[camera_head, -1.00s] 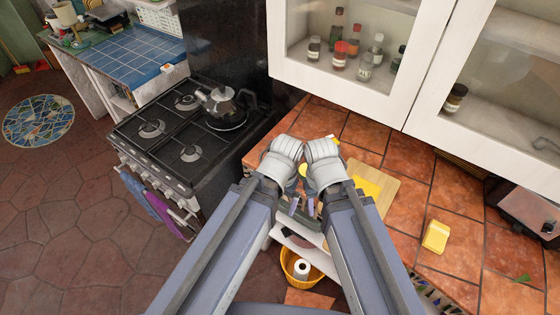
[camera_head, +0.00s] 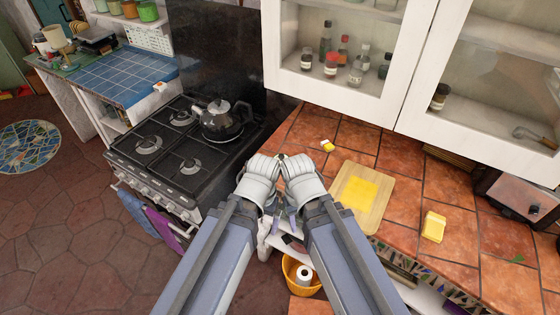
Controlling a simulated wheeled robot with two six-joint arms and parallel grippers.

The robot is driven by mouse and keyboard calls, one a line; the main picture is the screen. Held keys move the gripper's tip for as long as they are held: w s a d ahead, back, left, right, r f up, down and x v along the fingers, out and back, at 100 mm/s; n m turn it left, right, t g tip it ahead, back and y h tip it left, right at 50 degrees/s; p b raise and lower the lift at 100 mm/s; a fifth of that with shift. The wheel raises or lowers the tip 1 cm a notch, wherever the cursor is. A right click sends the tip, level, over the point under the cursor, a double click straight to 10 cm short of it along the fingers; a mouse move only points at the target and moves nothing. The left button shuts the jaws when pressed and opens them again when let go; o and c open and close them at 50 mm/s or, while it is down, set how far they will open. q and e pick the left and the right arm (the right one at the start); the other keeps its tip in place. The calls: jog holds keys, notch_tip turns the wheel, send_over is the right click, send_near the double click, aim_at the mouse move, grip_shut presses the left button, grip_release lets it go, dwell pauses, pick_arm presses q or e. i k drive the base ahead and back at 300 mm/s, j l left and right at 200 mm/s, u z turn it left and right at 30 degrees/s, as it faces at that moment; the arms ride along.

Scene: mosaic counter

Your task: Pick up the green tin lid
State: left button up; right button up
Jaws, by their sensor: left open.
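A green tin (camera_head: 148,12) stands on the shelf at the top left edge, at the end of a row of tins. Its top is partly cut by the frame, so I cannot tell whether its lid is on it; I see no separate green lid clearly. My left gripper (camera_head: 279,213) hangs between my two arms in front of the counter, open and empty, far from the tins. My right gripper is mostly hidden by my arms, and its jaws cannot be made out.
A stove (camera_head: 185,155) with a kettle (camera_head: 221,121) stands left of my arms. A cutting board (camera_head: 375,213) with a yellow sheet and a yellow block (camera_head: 433,227) lie on the tiled counter (camera_head: 402,205). White glass-door cabinets (camera_head: 385,108) hang above. A yellow basket (camera_head: 292,277) is below.

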aim_at(280, 156)
jog(key=i+l, duration=0.3)
jog(key=l, duration=0.2)
jog(key=j+z, duration=0.45)
jog(key=j, duration=0.15)
jog(key=k+j+z, duration=0.15)
jog(key=j+z, duration=0.35)
jog(key=j, duration=0.1)
